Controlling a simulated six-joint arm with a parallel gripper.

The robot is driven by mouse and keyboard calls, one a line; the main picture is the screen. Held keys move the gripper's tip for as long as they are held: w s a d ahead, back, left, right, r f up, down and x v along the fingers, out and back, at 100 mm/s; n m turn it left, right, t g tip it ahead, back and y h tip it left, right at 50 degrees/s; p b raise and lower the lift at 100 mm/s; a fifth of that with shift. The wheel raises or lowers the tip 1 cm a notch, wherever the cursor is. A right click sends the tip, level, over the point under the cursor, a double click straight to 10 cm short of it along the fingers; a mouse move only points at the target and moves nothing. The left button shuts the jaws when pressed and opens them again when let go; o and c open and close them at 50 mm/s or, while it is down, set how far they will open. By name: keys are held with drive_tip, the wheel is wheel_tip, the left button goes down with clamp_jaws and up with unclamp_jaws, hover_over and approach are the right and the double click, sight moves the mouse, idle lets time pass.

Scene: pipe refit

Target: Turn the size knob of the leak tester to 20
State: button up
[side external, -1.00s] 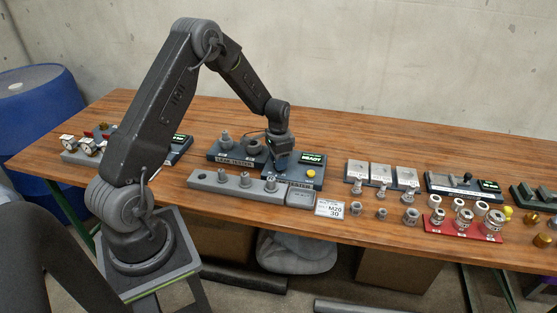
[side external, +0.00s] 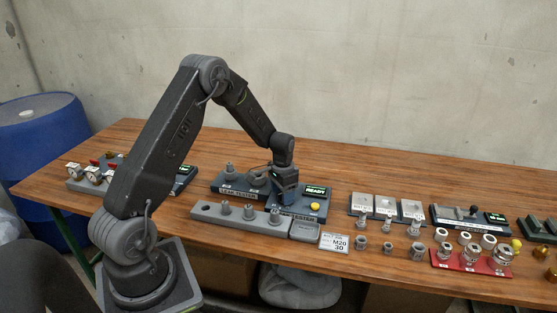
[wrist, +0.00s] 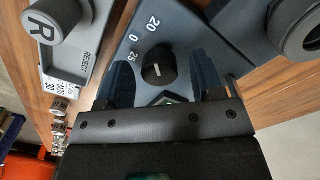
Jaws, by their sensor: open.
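I cannot tell for sure which mark the knob points at. My gripper (wrist: 164,80) is open, with one finger on each side of the knob and visible gaps between. In the side view my gripper (side external: 286,190) is low over the tester and hides the knob.
A grey rack (side external: 225,213) with several fittings stands in front of the tester, beside a grey reject tray (side external: 303,232). A card (side external: 333,243) reads M20 30. Loose fittings and a red holder (side external: 471,260) lie to the right. The table behind is clear.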

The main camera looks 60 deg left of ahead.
drive_tip(key=n, duration=0.7)
wheel_tip(320, 180, up, 14)
drive_tip(key=s+d+r+m+t, duration=0.1)
drive_tip(key=s+d+r+m, duration=0.1)
drive_tip(key=s+d+r, duration=0.3)
drive_tip(key=s+d+r+m+t, duration=0.1)
drive_tip(key=s+d+r+t, duration=0.1)
drive_tip(key=s+d+r, duration=0.4)
drive_tip(key=shift+d+r+m+y, duration=0.35)
drive_tip(key=shift+d+r, duration=0.55)
drive_tip(key=shift+d, duration=1.5)
drive_tip(key=s+d+m+t, duration=0.2)
drive_tip(key=s+d, duration=0.4)
drive_tip(key=s, duration=0.5)
drive_tip(key=shift+s+d+r+m+t, duration=0.15)
drive_tip(key=shift+s+d+m+t, duration=0.15)
drive_tip(key=shift+m, duration=0.25)
